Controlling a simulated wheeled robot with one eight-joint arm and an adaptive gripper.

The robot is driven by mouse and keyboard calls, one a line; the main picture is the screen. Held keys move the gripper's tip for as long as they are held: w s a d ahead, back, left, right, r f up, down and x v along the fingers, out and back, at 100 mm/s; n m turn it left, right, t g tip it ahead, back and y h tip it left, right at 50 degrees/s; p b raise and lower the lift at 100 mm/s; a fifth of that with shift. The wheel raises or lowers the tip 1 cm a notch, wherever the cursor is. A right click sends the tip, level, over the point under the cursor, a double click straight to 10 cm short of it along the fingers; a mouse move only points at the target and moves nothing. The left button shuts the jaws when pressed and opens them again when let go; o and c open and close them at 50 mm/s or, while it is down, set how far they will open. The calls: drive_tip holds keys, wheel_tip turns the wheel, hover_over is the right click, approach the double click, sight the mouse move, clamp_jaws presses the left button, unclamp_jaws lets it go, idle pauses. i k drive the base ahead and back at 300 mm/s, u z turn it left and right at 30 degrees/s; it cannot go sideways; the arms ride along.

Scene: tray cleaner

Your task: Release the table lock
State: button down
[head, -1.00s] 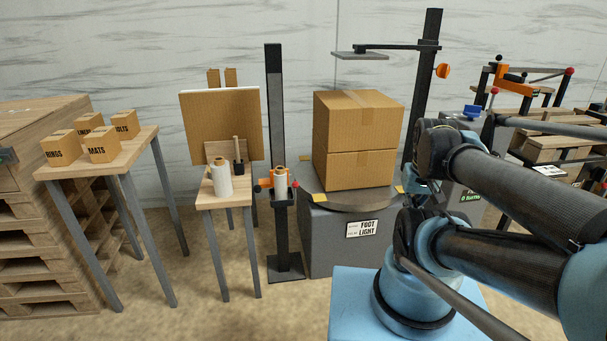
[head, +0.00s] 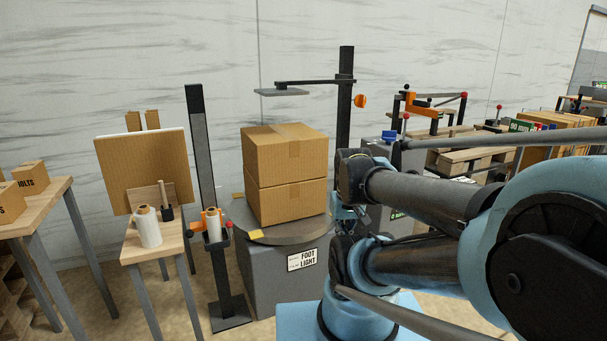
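A round dark turntable (head: 240,212) sits on a grey base block (head: 262,262) with a white label (head: 302,259) whose large words read "FOOT LIGHT". Two stacked cardboard boxes (head: 288,172) stand on the turntable. A yellow tab (head: 256,234) shows at its front left rim. I cannot make out which part is the table lock. My gripper (head: 347,218) is partly visible right of the boxes, behind my folded arm links. Its fingers are too small and hidden to read.
A mast (head: 345,120) with a press plate and orange knob (head: 360,101) rises behind the boxes. Left stand a film-roll post (head: 214,225), a small table with a white roll (head: 148,227), and a box table (head: 42,203). Pallets and an orange clamp tool (head: 418,104) are at the right.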

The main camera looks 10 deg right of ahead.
sight(406, 116)
drive_tip(key=k, duration=0.55)
drive_tip(key=z, duration=0.7)
drive_tip(key=i, duration=1.55)
drive_tip(key=u, duration=0.1)
